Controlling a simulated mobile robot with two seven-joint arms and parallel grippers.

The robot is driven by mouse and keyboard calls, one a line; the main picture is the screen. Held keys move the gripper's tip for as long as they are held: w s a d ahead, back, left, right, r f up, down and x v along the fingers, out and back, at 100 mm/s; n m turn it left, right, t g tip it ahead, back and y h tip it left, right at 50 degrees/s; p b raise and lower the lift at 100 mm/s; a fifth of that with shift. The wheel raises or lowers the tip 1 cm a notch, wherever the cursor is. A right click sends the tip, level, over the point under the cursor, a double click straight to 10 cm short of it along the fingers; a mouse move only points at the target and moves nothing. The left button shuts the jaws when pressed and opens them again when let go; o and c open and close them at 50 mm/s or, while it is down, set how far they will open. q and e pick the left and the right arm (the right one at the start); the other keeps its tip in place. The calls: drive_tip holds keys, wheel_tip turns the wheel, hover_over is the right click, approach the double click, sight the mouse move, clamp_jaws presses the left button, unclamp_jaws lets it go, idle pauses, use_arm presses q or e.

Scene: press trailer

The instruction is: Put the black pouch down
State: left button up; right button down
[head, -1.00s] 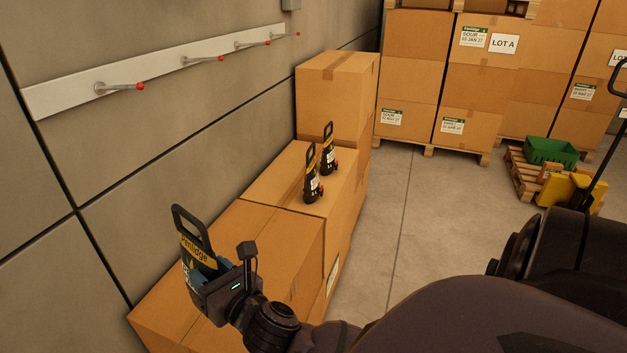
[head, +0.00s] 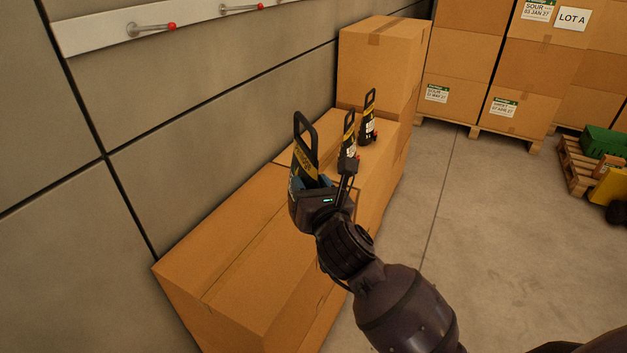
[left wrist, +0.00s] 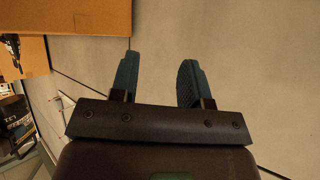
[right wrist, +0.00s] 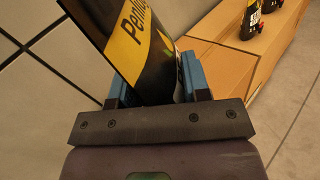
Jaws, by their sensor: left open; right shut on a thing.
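The black pouch (head: 304,152) has a yellow band and a looped handle on top. It is upright in my right gripper (head: 312,185), which is shut on its lower part, over the near cardboard boxes in the head view. The pouch (right wrist: 135,45) also fills the upper middle of the right wrist view, between the blue fingers; its lower end is hidden by the gripper. I cannot tell whether it touches a box. My left gripper (left wrist: 158,80) shows only in its own wrist view, open and empty, with floor beyond it.
Two similar black pouches, a nearer one (head: 348,135) and a farther one (head: 368,120), stand on the middle box. A taller box (head: 375,70) rises behind them. The near box top (head: 215,245) is clear. A wall with a peg rail (head: 95,30) runs along the left.

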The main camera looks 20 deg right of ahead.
drive_tip(key=shift+w+a+f+h+b, duration=0.85)
drive_tip(key=shift+w+b, duration=3.25)
drive_tip(key=shift+w, duration=1.85)
wheel_tip(320, 180, down, 19)
drive_tip(key=b, duration=0.7)
drive_tip(key=shift+m, duration=0.4)
use_arm(q)
wheel_tip(320, 180, down, 13)
drive_tip(key=m+g, duration=0.1)
drive_tip(key=shift+s+d+m, duration=0.3)
drive_tip(key=shift+s+d, duration=0.1)
use_arm(e)
drive_tip(key=c, duration=0.6)
unclamp_jaws()
drive_tip(key=shift+f, duration=0.15)
